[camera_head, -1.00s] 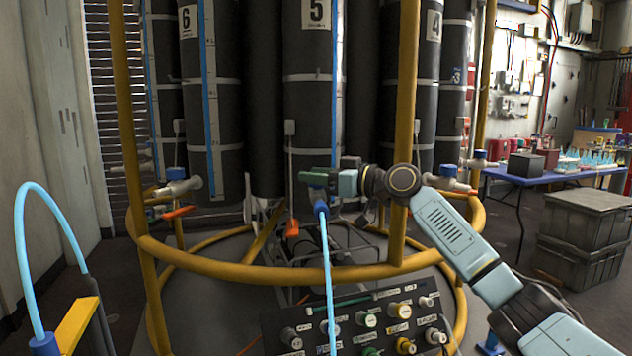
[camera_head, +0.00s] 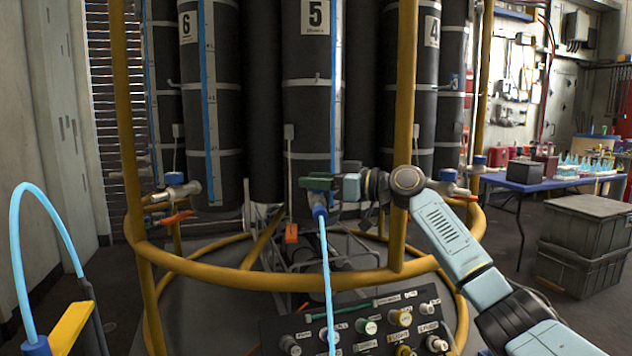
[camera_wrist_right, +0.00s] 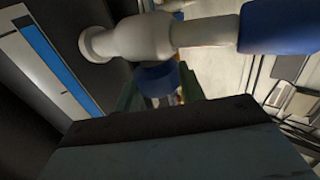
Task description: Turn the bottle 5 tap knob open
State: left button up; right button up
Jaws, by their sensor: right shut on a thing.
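Bottle 5 (camera_head: 311,120) is a tall dark cylinder with a "5" label, standing in the middle of the rack. Its tap (camera_wrist_right: 205,32) is pale grey and shows across the top of the right wrist view, with a blue fitting (camera_wrist_right: 285,25) at its right end. My right gripper (camera_head: 318,184) reaches in from the right to this tap, at the bottle's lower front. Its green fingers are shut on the blue tap knob (camera_wrist_right: 155,80), which is partly hidden by the gripper body. A light blue hose (camera_head: 327,270) hangs from the tap. My left gripper is not in view.
A yellow ring rail (camera_head: 240,274) and upright posts (camera_head: 402,130) surround the bottles; my right arm passes close by the right post. A panel of knobs (camera_head: 370,325) stands in front below. Bottle 6's tap (camera_head: 180,190) is to the left. A blue table and dark crates (camera_head: 585,245) are at right.

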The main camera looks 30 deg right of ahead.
jog(key=shift+f, duration=0.3)
jog(key=o, duration=1)
jog(key=shift+s+d+r, duration=0.1)
jog(key=shift+s+d, duration=0.05)
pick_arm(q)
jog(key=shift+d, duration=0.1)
pick_arm(e)
jog(key=shift+r, duration=0.1)
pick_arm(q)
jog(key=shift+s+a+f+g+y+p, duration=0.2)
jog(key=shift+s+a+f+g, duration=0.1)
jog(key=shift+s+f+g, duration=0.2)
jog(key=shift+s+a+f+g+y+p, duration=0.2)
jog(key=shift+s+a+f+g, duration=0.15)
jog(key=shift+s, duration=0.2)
pick_arm(e)
jog(key=shift+v, duration=6.55)
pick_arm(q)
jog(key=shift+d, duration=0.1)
pick_arm(e)
jog(key=shift+c, duration=0.2)
